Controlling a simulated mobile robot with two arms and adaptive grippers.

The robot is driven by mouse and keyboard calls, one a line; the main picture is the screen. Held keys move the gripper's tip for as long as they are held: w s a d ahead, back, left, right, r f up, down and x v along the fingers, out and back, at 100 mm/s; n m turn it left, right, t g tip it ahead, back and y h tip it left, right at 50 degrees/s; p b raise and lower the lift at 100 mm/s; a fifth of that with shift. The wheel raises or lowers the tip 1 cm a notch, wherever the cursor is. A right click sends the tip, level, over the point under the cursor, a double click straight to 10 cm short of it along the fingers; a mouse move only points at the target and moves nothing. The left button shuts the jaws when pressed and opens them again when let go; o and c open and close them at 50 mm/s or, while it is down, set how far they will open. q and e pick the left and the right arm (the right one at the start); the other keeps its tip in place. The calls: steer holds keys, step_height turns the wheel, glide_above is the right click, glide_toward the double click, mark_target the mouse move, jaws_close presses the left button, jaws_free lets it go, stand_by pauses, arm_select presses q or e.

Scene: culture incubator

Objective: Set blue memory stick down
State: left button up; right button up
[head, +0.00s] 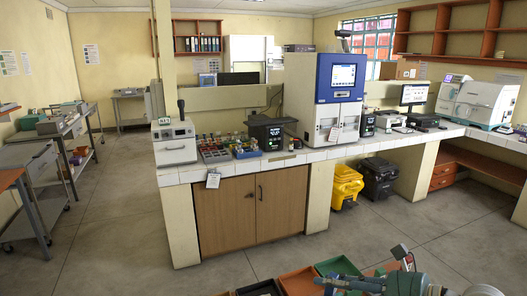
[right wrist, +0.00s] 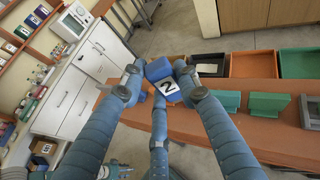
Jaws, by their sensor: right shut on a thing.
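The blue memory stick (right wrist: 158,68) looks like a blue block with a white label marked "2" in the right wrist view. My right gripper (right wrist: 157,77) is shut on it, with one finger on each side. The stick is held over the orange table (right wrist: 210,126); the gap beneath it cannot be judged. In the head view a part of my right arm shows at the bottom right edge, and the stick cannot be made out clearly there. My left gripper is not in view.
Black (right wrist: 206,66), orange (right wrist: 252,64) and green (right wrist: 299,63) trays line the table's far side. Green blocks (right wrist: 267,105) stand on the table to the right of the gripper. A white cabinet (right wrist: 78,100) is at left. In the head view, a long lab bench (head: 320,152) stands beyond.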

steer(key=s+d+f+b, duration=0.4)
steer(key=s+f, duration=0.3)
steer(key=s, duration=0.4)
steer(key=shift+s+d+g, duration=0.25)
steer(key=shift+s+g, duration=0.05)
steer(key=shift+w, duration=0.1)
